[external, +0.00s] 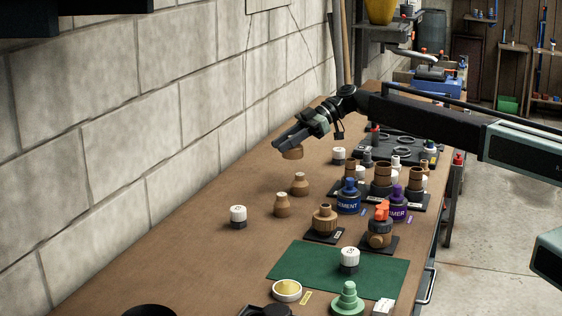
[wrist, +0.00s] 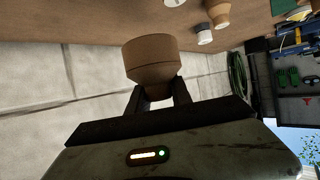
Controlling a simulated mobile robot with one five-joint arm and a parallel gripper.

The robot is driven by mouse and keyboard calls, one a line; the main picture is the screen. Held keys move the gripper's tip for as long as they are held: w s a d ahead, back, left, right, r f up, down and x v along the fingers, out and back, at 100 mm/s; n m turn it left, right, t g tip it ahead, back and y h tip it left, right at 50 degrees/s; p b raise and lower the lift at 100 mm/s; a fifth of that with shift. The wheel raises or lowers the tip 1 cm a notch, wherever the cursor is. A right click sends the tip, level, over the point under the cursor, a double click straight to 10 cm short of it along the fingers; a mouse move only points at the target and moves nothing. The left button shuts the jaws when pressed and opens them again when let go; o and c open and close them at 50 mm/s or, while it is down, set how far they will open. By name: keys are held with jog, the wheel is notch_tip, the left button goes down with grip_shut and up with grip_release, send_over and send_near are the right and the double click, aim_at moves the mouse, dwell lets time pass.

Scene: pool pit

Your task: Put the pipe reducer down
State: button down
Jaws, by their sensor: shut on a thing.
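My gripper (external: 284,144) is over the far left part of the wooden bench, near the block wall. It is shut on a brown pipe reducer (external: 292,154), which shows just below the fingers. The wrist view shows the tan-brown reducer (wrist: 151,60) between the fingertips (wrist: 158,90), its wide part away from the gripper. I cannot tell whether the reducer touches the bench. Two similar brown reducers stand on the bench closer to the camera, one (external: 300,184) behind the other (external: 282,205).
A white-and-dark cap piece (external: 238,216) stands left of the reducers. Blue (external: 348,197) and purple (external: 397,204) cans and brown fittings stand to the right. A green mat (external: 320,275) holds another white-topped piece. Bare wood lies left of the reducers, along the wall.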

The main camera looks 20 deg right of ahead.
jog(key=w+d+m+t, duration=0.1)
jog(key=w+d+t, duration=0.1)
jog(key=w+d, duration=0.65)
jog(key=f+b, duration=0.3)
jog(key=s+d+f+b, duration=0.1)
jog(key=f+b, duration=0.3)
jog(key=s+d+f+b, duration=0.1)
jog(key=f+b, duration=0.2)
jog(key=shift+f, duration=0.2)
jog(key=shift+r, duration=0.25)
jog(key=shift+f, duration=0.2)
jog(key=c, duration=1.1)
grip_release()
jog(key=shift+c, duration=0.2)
jog(key=shift+r, duration=0.15)
jog(key=shift+d+r+m, duration=0.2)
jog(key=shift+r+m, duration=0.05)
jog(key=shift+m, duration=0.05)
jog(key=p+v, duration=0.5)
jog(key=v, duration=0.5)
jog(key=shift+d+r, duration=0.2)
jog(key=shift+d, duration=0.5)
